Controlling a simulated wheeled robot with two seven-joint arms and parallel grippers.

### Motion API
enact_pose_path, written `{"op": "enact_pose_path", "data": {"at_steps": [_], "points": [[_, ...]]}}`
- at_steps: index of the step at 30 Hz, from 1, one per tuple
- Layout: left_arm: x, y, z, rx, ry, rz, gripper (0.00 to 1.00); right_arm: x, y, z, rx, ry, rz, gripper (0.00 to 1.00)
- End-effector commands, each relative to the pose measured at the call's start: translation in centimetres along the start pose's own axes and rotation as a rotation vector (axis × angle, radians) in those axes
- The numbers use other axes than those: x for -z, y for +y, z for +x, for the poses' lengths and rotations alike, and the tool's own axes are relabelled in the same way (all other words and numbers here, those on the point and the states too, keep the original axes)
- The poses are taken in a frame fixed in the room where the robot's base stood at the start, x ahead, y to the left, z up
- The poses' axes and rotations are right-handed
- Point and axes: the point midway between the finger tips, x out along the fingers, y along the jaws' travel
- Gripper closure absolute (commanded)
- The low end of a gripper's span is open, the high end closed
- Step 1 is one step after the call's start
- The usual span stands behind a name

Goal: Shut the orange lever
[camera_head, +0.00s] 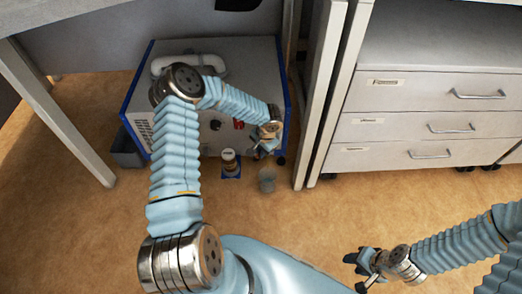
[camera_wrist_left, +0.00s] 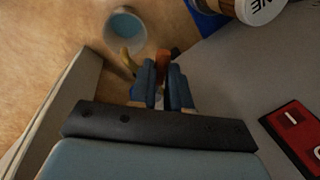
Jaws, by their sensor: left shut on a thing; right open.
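My left gripper (camera_head: 264,149) is at the lower right corner of the front of a grey machine with blue edges (camera_head: 190,91). In the left wrist view its blue fingers (camera_wrist_left: 161,78) are shut on the orange lever (camera_wrist_left: 174,53), of which only a small dark orange end shows past the fingertips. The fingers hide the rest, so its angle cannot be told. A yellowish curved piece (camera_wrist_left: 129,62), perhaps a spout, is just left of the fingers. My right gripper (camera_head: 362,265) is open and empty over the floor at the lower right.
A cup (camera_head: 267,181) with blue inside stands on the floor below the left gripper. A white-lidded jar (camera_head: 229,160) stands on a blue mat. The machine has a red switch (camera_wrist_left: 296,132). A table leg (camera_head: 322,90) and drawer cabinet (camera_head: 430,121) stand right.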

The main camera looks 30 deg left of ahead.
Motion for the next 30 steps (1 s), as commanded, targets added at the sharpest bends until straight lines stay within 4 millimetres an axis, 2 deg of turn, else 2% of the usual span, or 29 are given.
{"op": "enact_pose_path", "data": {"at_steps": [11, 21, 30], "points": [[0.0, -0.4, 0.2, 0.003, 0.021, 0.098, 1.00, -0.1, 0.3, 1.0, 0.002, -0.002, -0.001, 0.58], [0.1, -1.5, 0.4, 0.003, 0.072, 0.361, 1.00, -0.2, 0.6, 2.4, 0.005, -0.006, -0.002, 0.58], [0.4, -2.3, 0.4, 0.001, 0.116, 0.581, 1.00, -0.2, 0.6, 2.3, 0.006, -0.007, -0.002, 0.58]]}}
